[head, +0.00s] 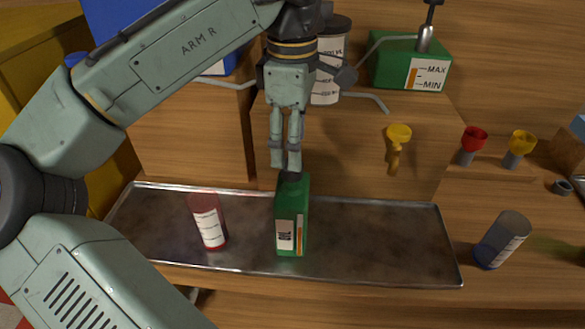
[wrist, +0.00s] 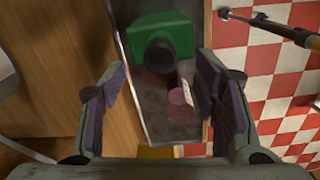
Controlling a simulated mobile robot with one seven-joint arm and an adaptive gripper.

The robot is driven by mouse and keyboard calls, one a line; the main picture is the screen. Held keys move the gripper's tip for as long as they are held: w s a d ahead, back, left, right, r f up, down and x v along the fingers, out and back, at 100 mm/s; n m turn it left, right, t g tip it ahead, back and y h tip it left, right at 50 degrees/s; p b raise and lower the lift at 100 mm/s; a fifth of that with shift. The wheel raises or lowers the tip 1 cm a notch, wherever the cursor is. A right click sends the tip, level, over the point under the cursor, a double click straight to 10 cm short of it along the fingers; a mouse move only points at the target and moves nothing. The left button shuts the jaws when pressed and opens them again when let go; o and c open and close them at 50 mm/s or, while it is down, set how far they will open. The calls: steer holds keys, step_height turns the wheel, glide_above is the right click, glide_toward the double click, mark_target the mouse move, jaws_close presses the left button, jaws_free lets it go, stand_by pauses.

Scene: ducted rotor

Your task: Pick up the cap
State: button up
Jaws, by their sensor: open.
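The dark cap (head: 292,177) sits on top of an upright green bottle (head: 291,212) that stands in the metal tray. My gripper (head: 286,168) is just above the cap in the head view, fingers pointing down. In the wrist view, the cap (wrist: 160,54) is a dark round shape on the green bottle (wrist: 183,29). It lies ahead of my gripper (wrist: 161,75), between the lines of the two spread fingers. The fingers are empty, and I see no contact with the cap. The tips partly hide the cap's top in the head view.
A red translucent bottle (head: 207,222) stands left of the green bottle in the tray (head: 380,235). A dark translucent bottle (head: 503,239) is right of the tray. A green MAX/MIN container (head: 390,65) and a yellow knob (head: 398,133) are behind. The tray's right part is bare.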

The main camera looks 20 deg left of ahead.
step_height(320, 180, down, 5)
steer(key=b, duration=0.3)
steer(key=shift+r+b, duration=0.2)
steer(key=shift+b, duration=0.1)
steer(key=shift+r, duration=0.1)
steer(key=c, duration=0.8)
